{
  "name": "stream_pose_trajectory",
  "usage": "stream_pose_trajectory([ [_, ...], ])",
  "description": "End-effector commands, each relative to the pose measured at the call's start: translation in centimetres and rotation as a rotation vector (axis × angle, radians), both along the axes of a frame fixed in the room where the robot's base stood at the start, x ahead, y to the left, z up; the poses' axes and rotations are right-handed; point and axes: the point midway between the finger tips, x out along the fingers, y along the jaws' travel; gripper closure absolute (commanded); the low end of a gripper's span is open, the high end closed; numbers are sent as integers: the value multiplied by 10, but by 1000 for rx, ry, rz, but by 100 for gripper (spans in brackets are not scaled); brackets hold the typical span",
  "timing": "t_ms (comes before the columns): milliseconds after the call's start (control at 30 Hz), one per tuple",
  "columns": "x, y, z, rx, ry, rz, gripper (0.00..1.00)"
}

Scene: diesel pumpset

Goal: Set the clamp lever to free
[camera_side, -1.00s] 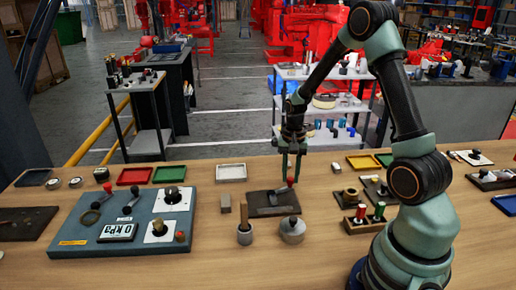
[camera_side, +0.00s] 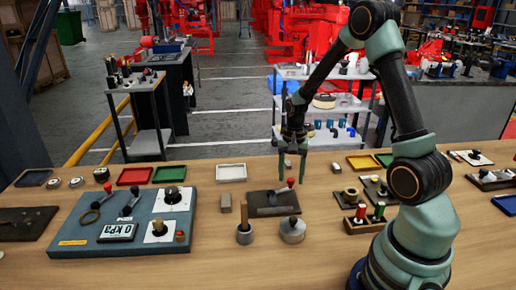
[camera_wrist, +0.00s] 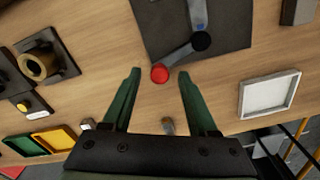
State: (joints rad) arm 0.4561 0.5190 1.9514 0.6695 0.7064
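A lever with a red ball knob (camera_side: 290,182) stands on a dark plate (camera_side: 264,208) in the middle of the table. In the wrist view the red knob (camera_wrist: 160,74) is at the end of a grey arm that runs to a dark pivot (camera_wrist: 201,41). My gripper (camera_side: 292,177) points down over the knob. In the wrist view my gripper (camera_wrist: 159,76) is open, with one green finger on each side of the knob and a gap on both sides. I cannot tell the fingertips' exact height against the knob. No free mark is readable.
A blue panel (camera_side: 75,237) with levers and a gauge lies to the left.

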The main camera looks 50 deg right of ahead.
Motion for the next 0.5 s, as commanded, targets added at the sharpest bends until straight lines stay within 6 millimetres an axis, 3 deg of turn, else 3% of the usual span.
stream_pose_trajectory([
  [233, 1, 0, 17, -2, -3, 0, 41],
  [500, 1, 0, 72, -2, -4, 0, 41],
])
